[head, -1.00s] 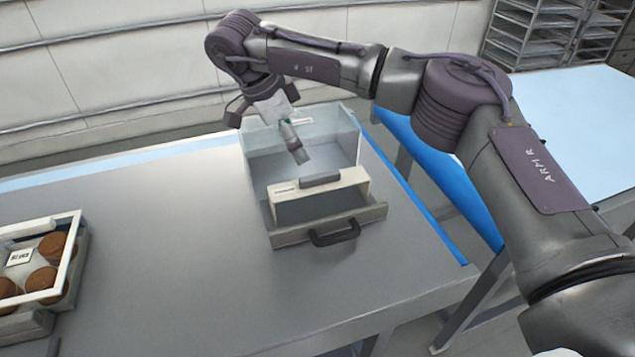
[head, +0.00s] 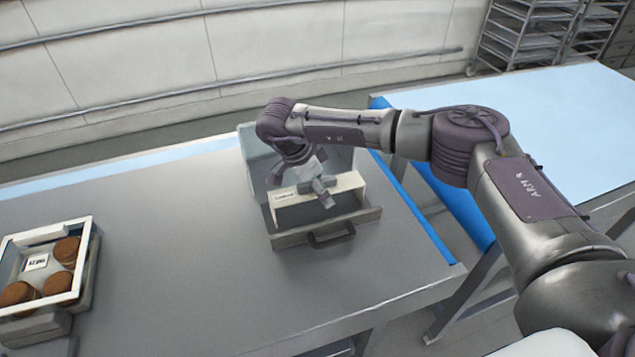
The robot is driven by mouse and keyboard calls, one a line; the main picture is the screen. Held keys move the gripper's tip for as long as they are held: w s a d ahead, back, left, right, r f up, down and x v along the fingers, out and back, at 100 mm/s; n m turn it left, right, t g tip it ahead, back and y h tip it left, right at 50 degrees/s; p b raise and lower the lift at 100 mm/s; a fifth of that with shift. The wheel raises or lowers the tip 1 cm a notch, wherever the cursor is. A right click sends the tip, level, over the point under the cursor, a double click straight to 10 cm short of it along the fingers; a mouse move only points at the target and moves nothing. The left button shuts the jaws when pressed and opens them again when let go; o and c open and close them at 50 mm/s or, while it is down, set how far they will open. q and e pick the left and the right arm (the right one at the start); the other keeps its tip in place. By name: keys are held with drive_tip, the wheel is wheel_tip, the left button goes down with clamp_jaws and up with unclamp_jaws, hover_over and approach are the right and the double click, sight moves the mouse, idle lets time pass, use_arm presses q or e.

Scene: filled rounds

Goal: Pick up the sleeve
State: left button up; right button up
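The sleeve appears to be the cream, open-fronted piece (head: 350,183) with a small printed label, standing upright in a grey bin (head: 358,216) with clear walls and a black front handle. My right gripper (head: 324,196) has its fingers pointing down at the middle of the sleeve's top edge. It covers the dark grip there. I cannot tell whether the fingers touch it or whether they are closed. My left gripper is not in view.
A white-framed tray (head: 84,262) holding brown rounds (head: 66,251) stands at the left of the grey table (head: 180,240). The table between tray and bin is clear. A light blue-topped table (head: 540,120) is at the right, and metal racks (head: 525,35) stand behind it.

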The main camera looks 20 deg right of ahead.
drive_tip(key=shift+d+f, duration=0.15)
drive_tip(key=shift+f, duration=0.15)
drive_tip(key=c, duration=1.2)
drive_tip(key=shift+o, duration=0.2)
